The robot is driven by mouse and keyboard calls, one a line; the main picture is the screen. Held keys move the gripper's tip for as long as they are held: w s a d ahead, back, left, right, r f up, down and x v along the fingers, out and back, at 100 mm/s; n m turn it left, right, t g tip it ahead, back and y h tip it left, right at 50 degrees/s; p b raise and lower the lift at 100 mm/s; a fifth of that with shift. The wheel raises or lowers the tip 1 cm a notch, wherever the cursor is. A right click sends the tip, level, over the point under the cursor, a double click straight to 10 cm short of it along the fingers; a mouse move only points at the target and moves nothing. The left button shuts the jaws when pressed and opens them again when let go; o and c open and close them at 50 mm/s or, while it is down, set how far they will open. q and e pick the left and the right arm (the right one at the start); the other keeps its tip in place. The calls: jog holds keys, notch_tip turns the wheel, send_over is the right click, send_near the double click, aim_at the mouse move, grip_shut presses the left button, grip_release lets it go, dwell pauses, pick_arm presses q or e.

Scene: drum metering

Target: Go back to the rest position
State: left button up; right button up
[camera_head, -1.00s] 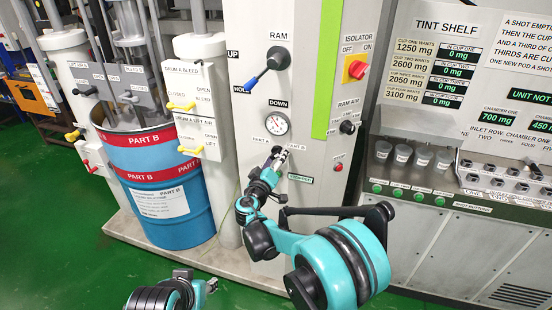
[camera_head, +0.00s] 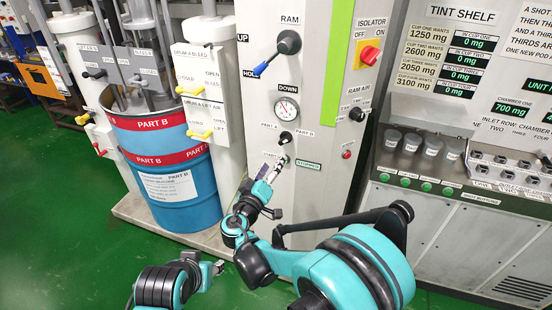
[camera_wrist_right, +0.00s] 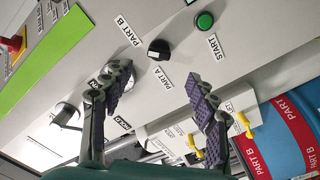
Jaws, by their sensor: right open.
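My right gripper (camera_head: 277,166) is in front of the grey control column (camera_head: 317,110), just below the black Part A / Part B selector knob (camera_head: 285,138). In the right wrist view its two purple-padded fingers (camera_wrist_right: 160,105) are spread apart with nothing between them. That view also shows the black selector knob (camera_wrist_right: 159,49) and the green start button (camera_wrist_right: 205,20) beyond the fingertips, apart from them. My left gripper (camera_head: 212,268) is low in the head view, over the green floor. It is small there, and its jaw opening is unclear.
A blue drum (camera_head: 178,190) with red bands stands left of the column on a pale plinth. Yellow-handled valves (camera_head: 199,134) stick out beside it. The tint shelf bench (camera_head: 440,215) with several cups is on the right. Green floor (camera_head: 60,230) is clear at lower left.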

jog(key=shift+s, duration=0.1)
dwell(0.4)
jog(key=s+d+m+g, duration=0.1)
jog(key=s+d+g, duration=0.15)
jog(key=d, duration=0.35)
jog(key=s+d+f+m+g, duration=0.1)
jog(key=s+d+g, duration=0.1)
jog(key=s+d, duration=0.3)
jog(key=s+d+m+g, duration=0.1)
jog(key=s+d+g, duration=0.1)
jog(key=d, duration=0.6)
jog(key=s+d+f+m+g+y, duration=0.1)
jog(key=s+f+y, duration=0.1)
jog(key=s, duration=0.7)
jog(key=s+d+f+m+g+y, duration=0.1)
jog(key=s+f+g+y, duration=0.1)
jog(key=s, duration=0.8)
jog(key=shift+f+y, duration=0.8)
jog(key=shift+f, duration=0.1)
jog(key=shift+s+g, duration=0.1)
jog(key=shift+g, duration=0.15)
